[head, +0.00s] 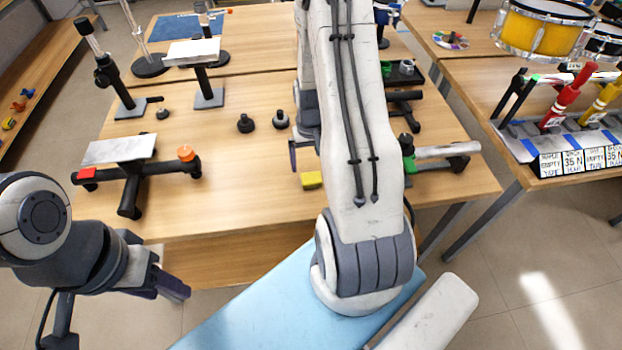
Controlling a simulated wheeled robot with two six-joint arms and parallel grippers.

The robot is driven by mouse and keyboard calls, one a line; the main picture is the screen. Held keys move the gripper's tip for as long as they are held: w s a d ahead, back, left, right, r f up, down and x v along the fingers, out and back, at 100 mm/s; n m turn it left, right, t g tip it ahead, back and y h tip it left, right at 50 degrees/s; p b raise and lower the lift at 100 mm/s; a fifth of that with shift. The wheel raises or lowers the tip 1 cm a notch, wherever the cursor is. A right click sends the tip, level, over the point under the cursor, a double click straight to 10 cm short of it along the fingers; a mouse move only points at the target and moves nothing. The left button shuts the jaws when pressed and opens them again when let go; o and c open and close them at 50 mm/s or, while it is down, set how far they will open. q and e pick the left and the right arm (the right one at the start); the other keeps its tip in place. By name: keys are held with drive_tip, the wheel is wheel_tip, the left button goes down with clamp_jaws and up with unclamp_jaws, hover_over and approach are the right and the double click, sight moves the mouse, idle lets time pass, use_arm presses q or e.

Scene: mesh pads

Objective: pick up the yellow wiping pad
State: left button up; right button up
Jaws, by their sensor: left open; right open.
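The yellow wiping pad (312,180) is a small block lying on the wooden table near its front edge, just left of my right arm. My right gripper (298,160) is largely hidden behind its own arm. One dark finger shows just behind and left of the pad, apart from it in the picture. The gripper is open, and I see nothing held in it. My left gripper (172,287) is open in front of the table at the lower left, far from the pad, with no object visible in it.
Two black knobs (246,123) stand behind the pad. A black stand with a grey plate (119,149) and orange knob (186,153) is at the left. A clamp with a grey bar (447,151) is at the right. The table left of the pad is clear.

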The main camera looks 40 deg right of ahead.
sight(311, 177)
drive_tip(key=f, duration=0.2)
drive_tip(key=f+p, duration=0.1)
drive_tip(key=f, duration=0.1)
drive_tip(key=shift+s+a, duration=0.2)
drive_tip(key=shift+s, duration=0.1)
drive_tip(key=shift+f, duration=0.65)
drive_tip(key=c, duration=1.3)
drive_tip(key=shift+o, duration=0.2)
drive_tip(key=shift+w+r, duration=0.1)
drive_tip(key=shift+r, duration=0.55)
wheel_tip(311, 177, up, 3)
drive_tip(key=shift+d+f+b, duration=0.1)
drive_tip(key=shift+f+b, duration=0.05)
drive_tip(key=shift+b, duration=0.2)
drive_tip(key=s+d+r+b, duration=0.1)
drive_tip(key=s+d+r, duration=0.6)
drive_tip(key=s+d, duration=0.1)
drive_tip(key=shift+d+b, duration=0.2)
drive_tip(key=shift+b, duration=0.1)
